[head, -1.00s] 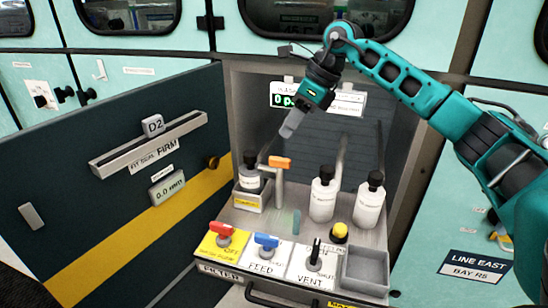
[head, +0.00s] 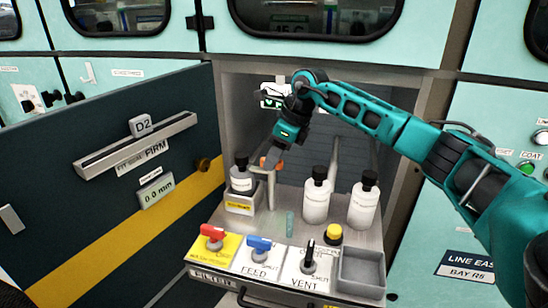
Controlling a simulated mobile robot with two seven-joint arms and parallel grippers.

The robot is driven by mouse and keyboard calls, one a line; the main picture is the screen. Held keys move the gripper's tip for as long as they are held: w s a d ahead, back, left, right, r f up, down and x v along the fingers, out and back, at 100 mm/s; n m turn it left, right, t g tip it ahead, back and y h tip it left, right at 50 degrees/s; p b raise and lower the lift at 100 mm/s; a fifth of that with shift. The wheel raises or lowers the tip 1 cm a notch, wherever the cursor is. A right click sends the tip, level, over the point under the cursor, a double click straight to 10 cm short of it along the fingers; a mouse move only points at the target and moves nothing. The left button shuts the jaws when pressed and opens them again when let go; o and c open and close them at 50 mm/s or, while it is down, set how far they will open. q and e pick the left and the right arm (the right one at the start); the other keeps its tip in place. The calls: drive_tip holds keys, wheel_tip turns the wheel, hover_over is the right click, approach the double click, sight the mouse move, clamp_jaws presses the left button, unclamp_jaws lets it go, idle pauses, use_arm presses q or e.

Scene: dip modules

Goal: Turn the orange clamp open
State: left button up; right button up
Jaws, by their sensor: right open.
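The orange clamp (head: 279,166) sits on top of a pale upright post beside a white bottle (head: 241,181) in the recessed bay. Most of the clamp is hidden behind my right gripper (head: 272,158). My right gripper points down over the clamp, its grey fingers at or around it. I cannot tell whether they touch it. It is open. My left gripper is not in view.
Two white bottles (head: 317,197) with black caps stand right of the post. In front are red (head: 213,235), blue (head: 259,246) and black (head: 309,255) valve handles, a yellow button (head: 333,234) and an empty grey tray (head: 361,272). An open dark door (head: 110,190) stands at left.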

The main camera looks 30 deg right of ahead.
drive_tip(key=shift+f, duration=0.2)
clamp_jaws()
idle(0.3)
